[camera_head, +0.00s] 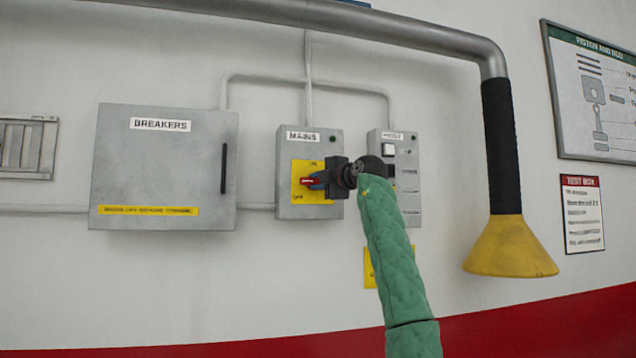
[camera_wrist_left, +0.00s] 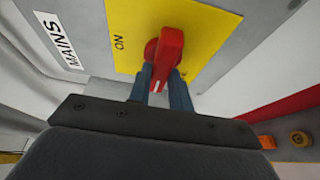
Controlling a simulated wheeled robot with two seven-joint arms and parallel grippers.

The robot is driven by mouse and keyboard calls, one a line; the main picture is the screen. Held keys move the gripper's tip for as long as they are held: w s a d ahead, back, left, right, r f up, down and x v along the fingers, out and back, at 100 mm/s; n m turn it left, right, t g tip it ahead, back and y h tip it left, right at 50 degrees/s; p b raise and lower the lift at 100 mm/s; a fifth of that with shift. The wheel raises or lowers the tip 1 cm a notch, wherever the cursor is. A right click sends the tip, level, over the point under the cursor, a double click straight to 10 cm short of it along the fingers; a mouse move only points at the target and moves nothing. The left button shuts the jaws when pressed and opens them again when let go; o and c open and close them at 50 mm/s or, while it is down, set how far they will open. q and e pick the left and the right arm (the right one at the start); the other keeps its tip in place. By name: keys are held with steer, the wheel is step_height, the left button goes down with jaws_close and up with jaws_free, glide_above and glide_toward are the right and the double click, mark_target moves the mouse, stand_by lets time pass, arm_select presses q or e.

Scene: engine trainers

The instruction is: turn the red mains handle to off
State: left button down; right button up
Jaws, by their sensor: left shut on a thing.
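The grey mains box (camera_head: 335,137) hangs on the wall and has a yellow plate (camera_head: 320,165) marked ON at the top and OFF at the lower left. The red mains handle (camera_head: 308,181) sits on that plate, mostly hidden by my gripper in the head view. In the left wrist view the handle (camera_wrist_left: 169,50) stands between the two dark blue fingers. My left gripper (camera_head: 318,182) reaches in from the right and is shut on the handle. The word ON shows on the yellow plate (camera_wrist_left: 200,18) beside the handle. My right gripper is not in view.
A grey breakers cabinet (camera_head: 160,165) is left of the mains box. Another grey switch box (camera_head: 407,205) is close on the right, partly behind my green-sleeved left arm. A yellow funnel hood (camera_head: 510,247) hangs from a pipe further right. A red band (camera_head: 530,335) runs along the lower wall.

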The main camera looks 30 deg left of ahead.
arm_select(q)
steer(key=shift+f, duration=0.1)
stand_by(0.3)
steer(key=c, duration=1.3)
jaws_free()
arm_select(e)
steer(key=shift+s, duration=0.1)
arm_select(q)
steer(key=shift+d, duration=0.2)
steer(key=shift+b+v, duration=1.6)
steer(key=shift+v, duration=2.15)
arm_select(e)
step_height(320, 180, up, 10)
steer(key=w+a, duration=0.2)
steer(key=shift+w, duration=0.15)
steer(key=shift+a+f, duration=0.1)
